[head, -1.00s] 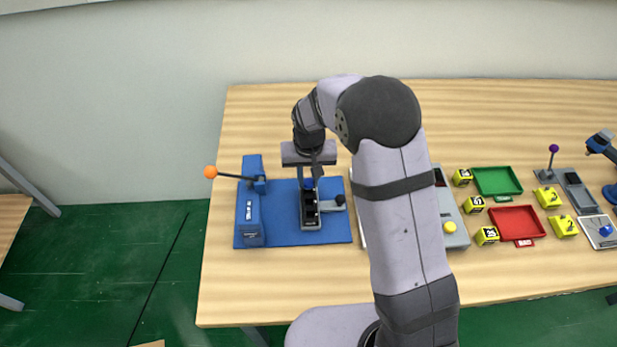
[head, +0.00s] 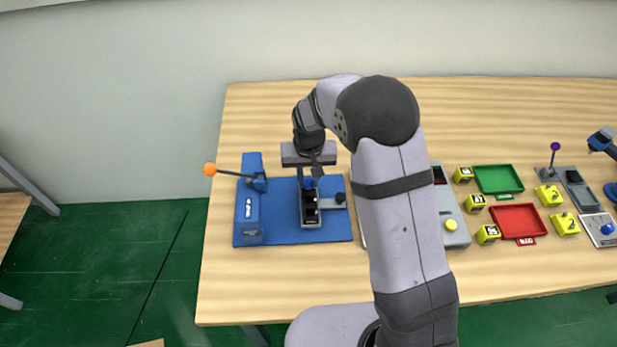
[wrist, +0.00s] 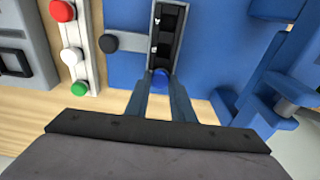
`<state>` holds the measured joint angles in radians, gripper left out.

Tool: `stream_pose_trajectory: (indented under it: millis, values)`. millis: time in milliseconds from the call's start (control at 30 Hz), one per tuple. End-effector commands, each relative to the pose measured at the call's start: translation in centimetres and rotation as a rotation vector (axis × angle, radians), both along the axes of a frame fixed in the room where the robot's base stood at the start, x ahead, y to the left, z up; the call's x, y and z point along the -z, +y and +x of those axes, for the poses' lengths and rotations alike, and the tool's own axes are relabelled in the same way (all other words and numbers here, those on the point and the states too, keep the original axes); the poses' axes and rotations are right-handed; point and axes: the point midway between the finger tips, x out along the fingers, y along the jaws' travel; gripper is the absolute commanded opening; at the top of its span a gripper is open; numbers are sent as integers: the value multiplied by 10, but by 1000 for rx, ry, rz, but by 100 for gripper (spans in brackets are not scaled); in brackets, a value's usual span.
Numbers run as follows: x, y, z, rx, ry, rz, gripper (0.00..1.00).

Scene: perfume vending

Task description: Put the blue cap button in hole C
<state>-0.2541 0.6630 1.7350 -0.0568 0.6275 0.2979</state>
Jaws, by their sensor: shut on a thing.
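The blue cap button (wrist: 160,80) is a small round blue piece between my fingertips in the wrist view. It also shows in the head view (head: 308,182). My gripper (wrist: 161,86) is shut on it, at the end of the black holder (head: 311,212) nearest the gripper in the wrist view. The holder (wrist: 168,36) is a grey-rimmed strip with several dark square holes, on the blue mat. The cap sits at or just above the end hole; I cannot tell if it is seated. The hole letters are too small to read.
A blue press (head: 250,205) with an orange-knobbed lever (head: 210,169) stands left of the holder. A black knob (wrist: 109,42) sits beside the holder. Red, white and green buttons (wrist: 72,55) line a strip. Green (head: 498,180) and red (head: 517,220) trays lie right.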

Motion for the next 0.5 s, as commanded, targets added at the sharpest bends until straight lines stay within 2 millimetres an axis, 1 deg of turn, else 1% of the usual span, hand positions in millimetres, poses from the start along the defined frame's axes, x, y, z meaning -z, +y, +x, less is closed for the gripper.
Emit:
stream_pose_trajectory:
  millis: [467,500]
  values:
    - [2,0,0,0,0,0,1]
    - [2,0,0,0,0,0,29]
